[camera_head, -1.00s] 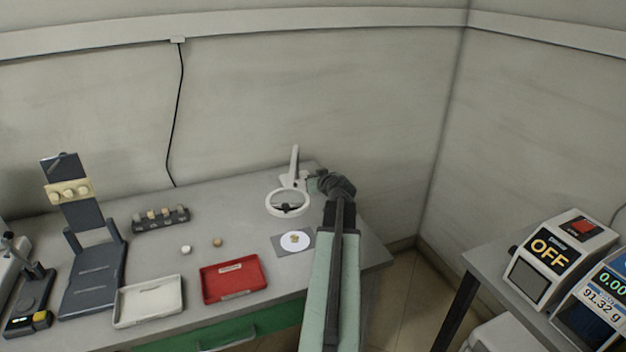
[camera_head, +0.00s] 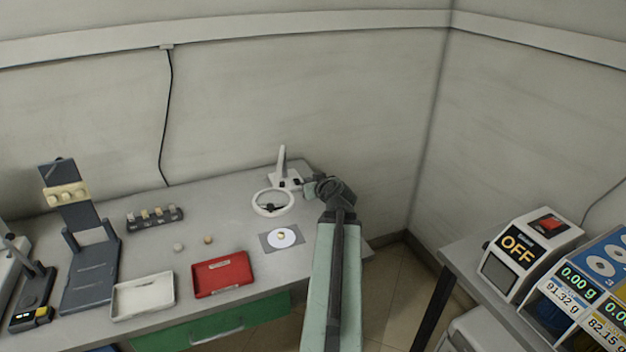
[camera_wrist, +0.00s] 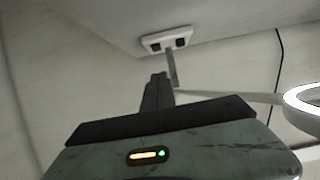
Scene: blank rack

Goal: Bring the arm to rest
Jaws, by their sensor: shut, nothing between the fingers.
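My arm reaches up from the bottom of the head view over the bench's right end. My gripper (camera_head: 309,188) points left beside the base of the white ring magnifier (camera_head: 273,203). In the wrist view my gripper's dark fingers (camera_wrist: 158,88) are together with nothing between them. The magnifier's base (camera_wrist: 168,40) shows beyond the fingertips, and part of its ring (camera_wrist: 305,98) is at the right edge. I cannot tell how wide the gap between fingers and stand is.
The grey bench (camera_head: 225,225) carries a red tray (camera_head: 222,274), a white tray (camera_head: 143,297), a dark rack (camera_head: 155,220) with several small pieces, and a white disc with a yellowish piece on a grey mat (camera_head: 282,238). A box reading OFF (camera_head: 530,255) stands on the right table. Floor shows between the tables.

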